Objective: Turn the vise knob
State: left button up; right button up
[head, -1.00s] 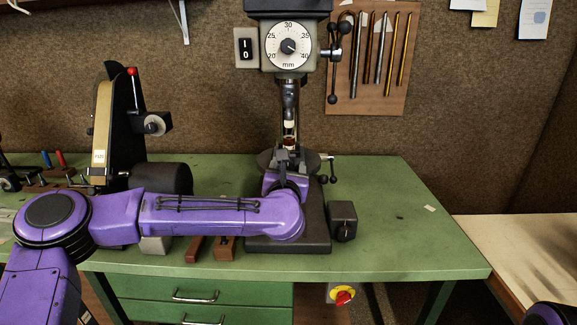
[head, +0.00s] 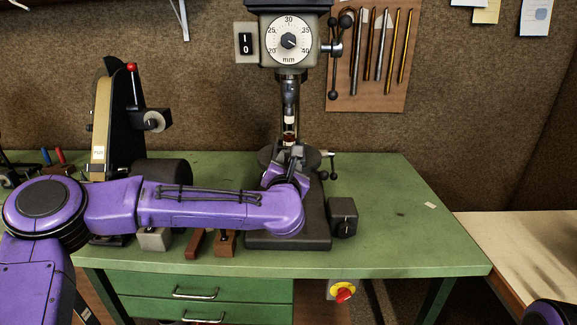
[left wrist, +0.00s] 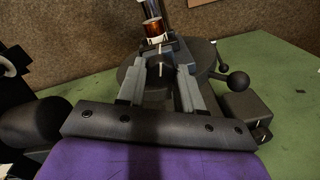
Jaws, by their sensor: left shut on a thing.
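The drill press (head: 289,40) stands at the back of the green bench. My left gripper (head: 291,155) is at its round table (head: 268,156), below the spindle. In the left wrist view the two fingers (left wrist: 160,68) reach forward and close around a small dark round piece (left wrist: 159,64), which looks like the vise knob. A pale line shows on that piece. In the head view the knob is hidden behind the gripper. My right gripper is out of view.
A ball-ended lever (head: 333,165) sticks out right of the round table. A small dark box (head: 343,217) with a knob stands right of the press base. A belt grinder (head: 115,125) stands at left. The bench's right side (head: 400,215) is mostly clear.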

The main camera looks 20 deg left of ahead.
pick_arm(q)
jog(key=m, duration=0.3)
jog(key=shift+r, duration=0.1)
jog(key=m, duration=0.2)
jog(key=shift+d+m, duration=0.1)
jog(key=shift+m, duration=0.2)
jog(key=m+p, duration=0.2)
jog(key=m, duration=0.3)
jog(key=m+p, duration=0.2)
jog(key=m, duration=0.4)
jog(key=shift+p, duration=0.4)
jog(key=m+p, duration=0.1)
jog(key=m, duration=0.2)
jog(key=shift+y, duration=0.4)
jog(key=shift+f+m+p, duration=0.2)
jog(key=shift+m+p, duration=0.4)
jog(key=shift+m, duration=0.6)
jog(key=shift+f, duration=0.1)
jog(key=o, duration=1)
jog(key=shift+o, duration=0.2)
